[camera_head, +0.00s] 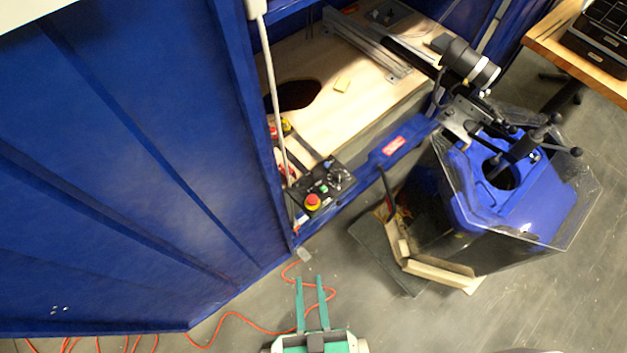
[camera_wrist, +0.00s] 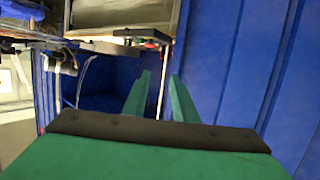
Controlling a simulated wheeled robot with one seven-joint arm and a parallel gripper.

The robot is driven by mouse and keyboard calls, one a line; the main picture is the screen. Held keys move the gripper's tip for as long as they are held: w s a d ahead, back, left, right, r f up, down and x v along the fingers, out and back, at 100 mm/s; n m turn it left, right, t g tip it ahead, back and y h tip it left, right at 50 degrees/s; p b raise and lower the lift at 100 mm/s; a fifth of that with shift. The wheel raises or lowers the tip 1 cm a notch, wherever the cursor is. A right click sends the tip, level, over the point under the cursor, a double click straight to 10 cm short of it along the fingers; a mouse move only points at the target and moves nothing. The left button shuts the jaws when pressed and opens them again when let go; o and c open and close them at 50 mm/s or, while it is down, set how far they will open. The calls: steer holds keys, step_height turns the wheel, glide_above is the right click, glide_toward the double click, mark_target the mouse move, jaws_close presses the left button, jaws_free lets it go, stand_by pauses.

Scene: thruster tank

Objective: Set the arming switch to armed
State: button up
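A black control box (camera_head: 322,187) sits at the front corner of the blue frame in the head view. In the wrist view the gripper (camera_wrist: 158,82) is also open and empty.
A tall blue panel (camera_head: 130,150) fills the left. A blue tank unit with a clear shield (camera_head: 520,190) stands at the right. A wooden bench top (camera_head: 385,110) lies behind the box. An orange cable (camera_head: 235,317) runs over the grey floor.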

steer(key=s+d+f+n+g+y, duration=0.2)
steer(key=d+f+g, duration=0.2)
steer(key=d+f, duration=0.4)
steer(key=w+d+f+n+g, duration=0.2)
steer(key=w+d+f+g, duration=0.4)
steer(key=d, duration=0.5)
steer(key=w+r+n+g+h, duration=0.15)
steer(key=w+r, duration=0.25)
steer(key=w, duration=1.2)
steer(key=w+a+r+g, duration=0.1)
steer(key=w+a+r, duration=0.2)
steer(key=a, duration=0.1)
steer(key=w+a+r+n+g, duration=0.1)
steer(key=w+a+r, duration=0.2)
steer(key=w+a+r+n+g, duration=0.1)
steer(key=w+a+r, duration=0.2)
steer(key=a, duration=0.1)
steer(key=shift+w+a, duration=0.15)
steer(key=shift+a, duration=0.15)
step_height(320, 180, up, 5)
steer(key=n+g, duration=0.1)
steer(key=n, duration=0.1)
glide_above(298, 184)
steer(key=shift+m, duration=0.25)
step_height(298, 184, down, 10)
steer(key=shift+f, duration=0.25)
